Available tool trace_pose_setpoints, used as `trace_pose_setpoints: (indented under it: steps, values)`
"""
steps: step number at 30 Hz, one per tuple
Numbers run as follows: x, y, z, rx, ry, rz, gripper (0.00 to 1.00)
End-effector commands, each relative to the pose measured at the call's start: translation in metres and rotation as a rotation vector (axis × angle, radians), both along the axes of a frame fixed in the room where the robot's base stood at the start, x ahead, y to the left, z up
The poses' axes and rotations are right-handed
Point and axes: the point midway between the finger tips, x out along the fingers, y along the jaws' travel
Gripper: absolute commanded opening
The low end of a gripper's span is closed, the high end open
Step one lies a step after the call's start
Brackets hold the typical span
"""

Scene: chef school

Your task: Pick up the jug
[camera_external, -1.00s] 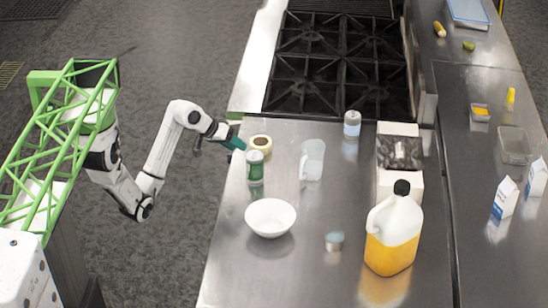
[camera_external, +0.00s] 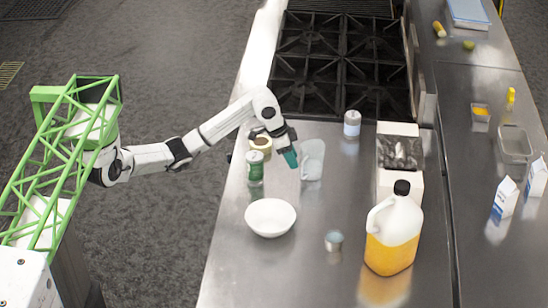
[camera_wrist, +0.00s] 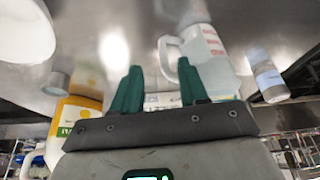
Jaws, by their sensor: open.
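The jug (camera_external: 314,158) is a clear, pale measuring jug standing on the steel counter. In the wrist view the jug (camera_wrist: 212,55) shows red markings, and its handle points left, towards the space between my fingers. My gripper (camera_external: 291,158) has green fingers pointing down, just left of the jug in the external view. In the wrist view my gripper (camera_wrist: 158,72) is open and empty, with the right finger overlapping the jug near its handle. Whether that finger touches the jug, I cannot tell.
A green can (camera_external: 254,170), a tape roll (camera_external: 262,143) and a white bowl (camera_external: 270,218) stand left of the jug. A silver can (camera_external: 352,124) stands behind it. A large orange-juice bottle (camera_external: 393,237) and a small tin (camera_external: 334,241) are nearer the front. The stove (camera_external: 340,62) is behind.

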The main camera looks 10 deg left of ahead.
Motion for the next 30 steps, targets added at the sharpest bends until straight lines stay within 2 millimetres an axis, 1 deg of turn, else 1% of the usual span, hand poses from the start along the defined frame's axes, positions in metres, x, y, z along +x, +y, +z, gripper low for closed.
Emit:
trace_pose_setpoints:
  steps: [3, 8, 15, 18, 21, 26, 27, 30]
  values:
    - [0.001, -0.005, -0.012, 0.0, 0.001, 0.0, 0.43]
    - [0.002, -0.009, -0.021, 0.0, 0.0, 0.0, 0.43]
    - [0.007, -0.022, -0.052, 0.001, 0.001, 0.001, 0.43]
    - [0.008, -0.025, -0.06, -0.001, 0.0, 0.001, 0.43]
    - [0.008, -0.027, -0.064, -0.002, -0.001, 0.001, 0.43]
    - [0.008, -0.027, -0.064, -0.002, -0.001, 0.001, 0.43]
    - [0.008, -0.027, -0.064, -0.002, -0.001, 0.001, 0.42]
    - [0.008, -0.027, -0.064, -0.002, -0.001, 0.001, 0.33]
